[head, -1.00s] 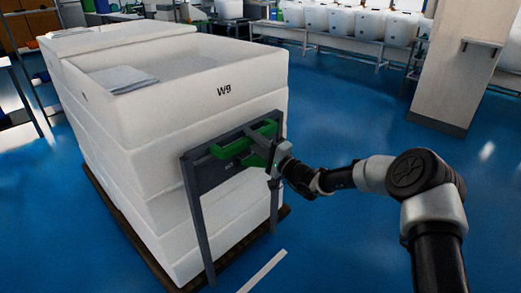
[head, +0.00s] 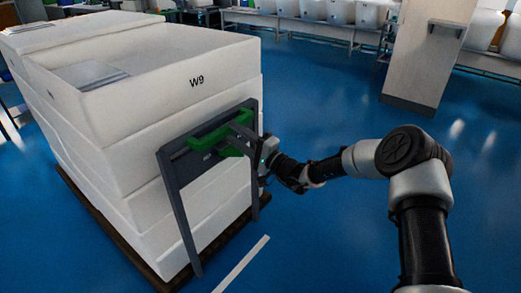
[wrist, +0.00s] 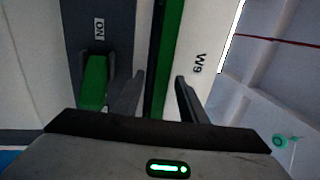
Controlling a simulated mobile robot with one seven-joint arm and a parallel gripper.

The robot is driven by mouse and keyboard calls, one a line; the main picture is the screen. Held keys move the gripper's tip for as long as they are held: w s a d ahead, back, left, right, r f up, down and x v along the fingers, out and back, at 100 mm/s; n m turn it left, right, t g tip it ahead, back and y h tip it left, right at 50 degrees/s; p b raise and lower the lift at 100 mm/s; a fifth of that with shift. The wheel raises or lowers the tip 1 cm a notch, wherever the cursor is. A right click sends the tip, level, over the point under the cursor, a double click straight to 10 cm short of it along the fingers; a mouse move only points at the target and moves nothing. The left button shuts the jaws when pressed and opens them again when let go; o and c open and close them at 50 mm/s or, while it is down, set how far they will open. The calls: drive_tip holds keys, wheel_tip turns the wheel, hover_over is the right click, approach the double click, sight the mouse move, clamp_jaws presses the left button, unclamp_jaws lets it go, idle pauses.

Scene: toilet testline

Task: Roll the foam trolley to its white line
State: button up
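The foam trolley (head: 130,115) is a tall stack of white foam blocks marked W9 on a dark pallet base. A grey frame (head: 176,190) with a green bar (head: 207,139) stands at its near end. My gripper (head: 250,142) is at the right part of that bar. In the wrist view my gripper (wrist: 160,85) has its fingers apart, with a green strip (wrist: 170,50) between them and small gaps visible; contact is unclear. A white line (head: 242,264) lies on the floor just in front of the frame's feet, apart from them.
A pale pillar (head: 430,55) stands at the back right. Benches with white tanks (head: 315,12) run along the back. The blue floor (head: 330,220) is clear right of the trolley and around the line.

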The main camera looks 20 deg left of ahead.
drive_tip(key=p+v, duration=0.1)
drive_tip(key=v, duration=1.2)
drive_tip(key=shift+s+d+p, duration=0.15)
drive_tip(key=shift+d+p, duration=0.05)
drive_tip(key=shift+p, duration=0.1)
